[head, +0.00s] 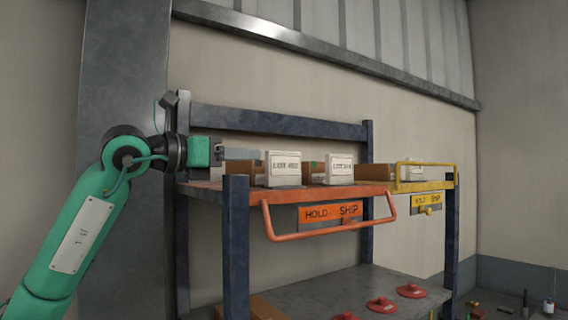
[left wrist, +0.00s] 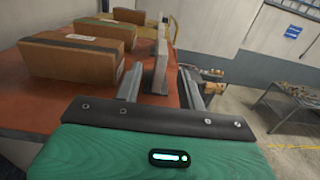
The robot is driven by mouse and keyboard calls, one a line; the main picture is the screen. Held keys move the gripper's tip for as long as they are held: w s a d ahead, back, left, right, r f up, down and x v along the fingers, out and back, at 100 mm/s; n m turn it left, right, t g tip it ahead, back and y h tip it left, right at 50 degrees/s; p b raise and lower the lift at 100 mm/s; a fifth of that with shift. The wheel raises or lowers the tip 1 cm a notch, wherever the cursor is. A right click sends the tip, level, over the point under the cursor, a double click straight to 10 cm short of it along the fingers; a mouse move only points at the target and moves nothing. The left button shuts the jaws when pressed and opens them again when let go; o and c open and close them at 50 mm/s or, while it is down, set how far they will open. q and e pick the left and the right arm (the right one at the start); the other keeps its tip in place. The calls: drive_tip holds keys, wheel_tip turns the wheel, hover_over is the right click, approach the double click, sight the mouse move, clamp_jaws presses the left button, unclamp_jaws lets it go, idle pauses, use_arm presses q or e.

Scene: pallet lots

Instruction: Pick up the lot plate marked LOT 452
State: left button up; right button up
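In the head view a white lot plate (head: 283,169) stands upright at the left of the orange shelf. Its lettering is blurred and seems to read LOT 45-something. A second white plate (head: 339,169) stands to its right, its number unreadable. My left gripper (head: 243,154) is level with the plates, just left of the first one. In the left wrist view its fingers (left wrist: 160,72) are apart, and a grey-white plate (left wrist: 161,48) shows edge-on between them. I cannot tell whether they touch it. My right gripper is not in view.
Cardboard boxes (left wrist: 75,58) lie on the orange shelf (left wrist: 35,108) behind the plates. An orange rail (head: 330,231) juts out in front of the shelf. A yellow-framed bay (head: 425,187) with another white plate is at the right. A blue post (head: 236,245) stands at the front left.

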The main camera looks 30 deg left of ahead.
sight(266, 154)
use_arm(q)
drive_tip(key=p+x, duration=0.1)
drive_tip(key=x, duration=0.3)
drive_tip(key=shift+w+f, duration=0.1)
drive_tip(key=shift+w, duration=0.05)
drive_tip(key=shift+w+d+r+p, duration=0.3)
drive_tip(key=shift+w+p, duration=0.25)
drive_tip(key=shift+p, duration=0.4)
drive_tip(key=p+x, duration=0.2)
drive_tip(key=shift+w+d, duration=0.3)
drive_tip(key=shift+w+d+f, duration=0.1)
drive_tip(key=shift+w+d, duration=0.05)
drive_tip(key=shift+w, duration=0.35)
drive_tip(key=shift+s, duration=0.1)
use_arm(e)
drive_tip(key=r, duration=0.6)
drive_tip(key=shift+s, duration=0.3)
use_arm(q)
drive_tip(key=shift+c, duration=0.4)
clamp_jaws()
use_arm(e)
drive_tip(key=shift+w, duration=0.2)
